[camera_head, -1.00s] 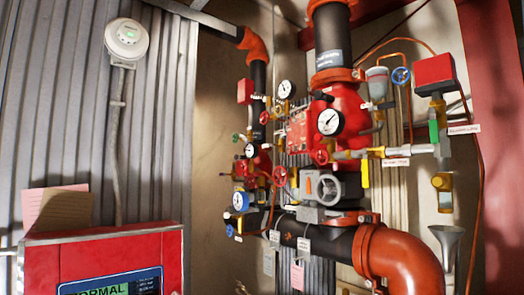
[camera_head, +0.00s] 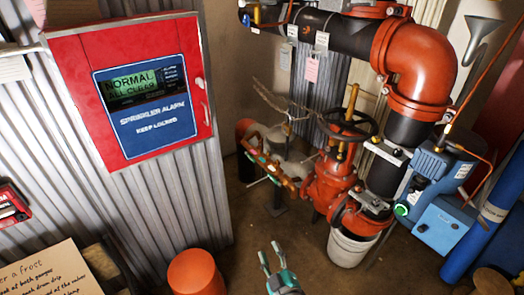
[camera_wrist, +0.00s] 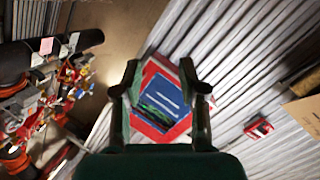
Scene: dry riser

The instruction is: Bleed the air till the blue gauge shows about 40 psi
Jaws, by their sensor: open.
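The blue gauge is not in the head view now, which looks down below the gauge cluster. A blue handle (camera_head: 244,18) shows at the top edge, on the piping there. In the wrist view the red valve cluster (camera_wrist: 72,85) is at the left, too small and tilted to read any dial. My gripper (camera_head: 271,252) is low in the head view above the floor, open and empty. In the wrist view my gripper (camera_wrist: 160,75) has its fingers apart, with the alarm panel beyond them and clear of them.
The red sprinkler alarm panel (camera_head: 135,90) reads NORMAL. A gate valve (camera_head: 335,180) with a dark handwheel stands above a white bucket (camera_head: 348,246). A blue compressor (camera_head: 440,215) is at the right. An orange drum (camera_head: 193,272) and a handwritten cardboard note (camera_head: 45,272) are in front.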

